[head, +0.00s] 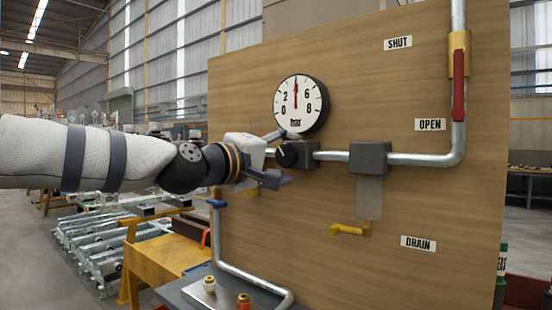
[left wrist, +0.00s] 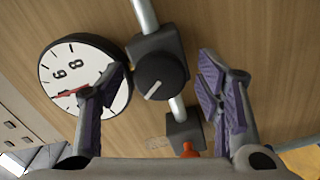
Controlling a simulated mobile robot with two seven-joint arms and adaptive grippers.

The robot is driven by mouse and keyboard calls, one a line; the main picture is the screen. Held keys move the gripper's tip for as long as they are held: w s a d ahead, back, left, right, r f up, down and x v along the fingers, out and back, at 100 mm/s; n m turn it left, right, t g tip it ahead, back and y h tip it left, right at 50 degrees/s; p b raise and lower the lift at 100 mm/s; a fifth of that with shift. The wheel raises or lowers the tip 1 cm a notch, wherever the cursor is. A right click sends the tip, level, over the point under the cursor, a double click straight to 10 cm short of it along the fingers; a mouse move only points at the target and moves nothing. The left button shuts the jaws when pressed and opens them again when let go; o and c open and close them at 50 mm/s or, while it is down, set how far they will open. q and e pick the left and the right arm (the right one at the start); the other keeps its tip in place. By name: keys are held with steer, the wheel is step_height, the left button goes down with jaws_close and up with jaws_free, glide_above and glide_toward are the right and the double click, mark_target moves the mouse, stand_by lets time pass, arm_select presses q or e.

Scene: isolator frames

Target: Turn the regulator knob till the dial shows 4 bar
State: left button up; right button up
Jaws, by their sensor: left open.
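The round pressure dial (head: 300,104), marked 0 to 8 bar, is on the wooden panel. Its red needle points straight up, midway between 2 and 6, at about 4. The black regulator knob (head: 290,155) sits on the pipe just below it. In the left wrist view, the knob (left wrist: 160,76) has a pale pointer mark. My left gripper (head: 283,157) is open in front of the knob, one finger on each side. In the left wrist view, gaps show between the knob and both fingers, and one finger overlaps the dial (left wrist: 60,53). My right gripper is not in view.
On the panel, a red lever (head: 459,100) stands on the right pipe between SHUT and OPEN labels. A yellow handle (head: 349,229) is near the DRAIN label (head: 418,242). A grey block (head: 370,157) sits on the pipe right of the knob. Small fittings stand on a grey shelf below.

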arm_select(q)
steer(key=v, duration=1.1)
steer(key=shift+s+a, duration=0.2)
steer(key=shift+s, duration=0.05)
steer(key=s+f+m+g+y, duration=0.1)
steer(key=s+f+g+y, duration=0.2)
steer(key=f, duration=1.6)
steer(key=s+f+m+g+y, duration=0.1)
steer(key=s+f+g+y, duration=0.2)
steer(key=f, duration=1.6)
steer(key=s+a+f+m+g, duration=0.1)
steer(key=s+a+f+g, duration=0.3)
steer(key=s+f, duration=0.75)
steer(key=s+a+f+m+g+y, duration=0.1)
steer(key=s+a+f+g, duration=0.1)
steer(key=s, duration=0.6)
steer(key=s+a+f+m+g+y, duration=0.1)
steer(key=s+a+f, duration=0.3)
steer(key=s, duration=0.4)
steer(key=s+a+f+m+g+y, duration=0.1)
steer(key=s+a+f+g+y, duration=0.1)
steer(key=s, duration=0.6)
step_height(320, 180, down, 2)
steer(key=a+g, duration=0.1)
steer(key=a, duration=0.1)
steer(key=shift+a+m+y, duration=0.3)
steer(key=shift+a+m, duration=0.1)
